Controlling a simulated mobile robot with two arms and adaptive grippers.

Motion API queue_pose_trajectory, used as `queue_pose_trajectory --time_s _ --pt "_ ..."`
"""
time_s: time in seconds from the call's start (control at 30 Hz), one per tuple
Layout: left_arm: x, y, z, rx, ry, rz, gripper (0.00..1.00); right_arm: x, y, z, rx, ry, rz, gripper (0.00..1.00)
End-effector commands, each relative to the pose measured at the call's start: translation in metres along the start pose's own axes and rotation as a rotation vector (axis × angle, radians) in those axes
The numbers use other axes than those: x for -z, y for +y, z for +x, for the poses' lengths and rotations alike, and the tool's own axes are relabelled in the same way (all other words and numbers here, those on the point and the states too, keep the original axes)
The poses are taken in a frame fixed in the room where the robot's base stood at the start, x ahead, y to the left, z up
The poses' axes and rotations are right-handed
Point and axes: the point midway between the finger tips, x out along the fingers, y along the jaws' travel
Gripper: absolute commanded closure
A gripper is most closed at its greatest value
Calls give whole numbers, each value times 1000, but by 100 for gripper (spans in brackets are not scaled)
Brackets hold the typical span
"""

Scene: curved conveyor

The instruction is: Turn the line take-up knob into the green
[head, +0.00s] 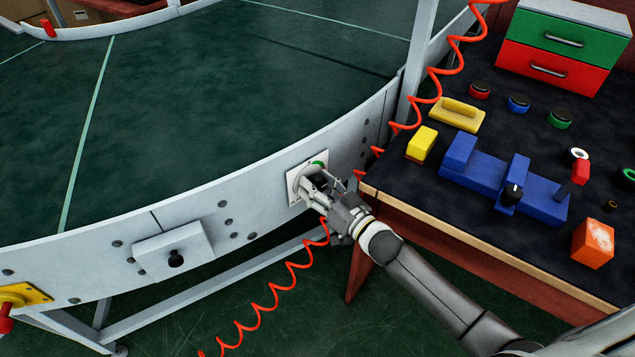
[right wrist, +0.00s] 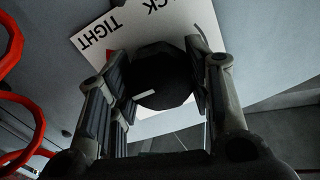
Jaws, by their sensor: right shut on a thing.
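The take-up knob is a dark, faceted round knob (right wrist: 160,77) with a short white pointer mark, seen in the right wrist view. It sits on a white plate (right wrist: 92,42) with the words "TIGHT" and a partly hidden "...CK". In the head view the plate (head: 293,184) is on the conveyor's side wall, with a bit of green (head: 318,164) at its top. My right gripper (head: 312,185) is shut on the knob, one finger on each side; it also fills the right wrist view (right wrist: 158,95). In the head view the gripper hides most of the knob. My left gripper is not in view.
A coiled red hose (head: 262,308) hangs just below and beside my right gripper. A workbench (head: 400,209) at the right carries a blue vise (head: 480,168), a yellow block (head: 422,144) and a drawer box (head: 563,45).

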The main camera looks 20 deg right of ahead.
Motion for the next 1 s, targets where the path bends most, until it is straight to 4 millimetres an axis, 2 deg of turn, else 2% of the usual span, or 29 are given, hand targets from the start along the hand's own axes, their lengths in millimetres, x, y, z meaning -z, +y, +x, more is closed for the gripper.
queue_pose_trajectory --time_s 0.4,0.7,1.0 --pt "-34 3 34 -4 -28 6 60 2 0 0 -1 0 -392 78" --pt "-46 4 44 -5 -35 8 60 1 0 0 -1 1 -624 78" --pt "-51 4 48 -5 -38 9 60 1 0 0 -1 2 -756 78"
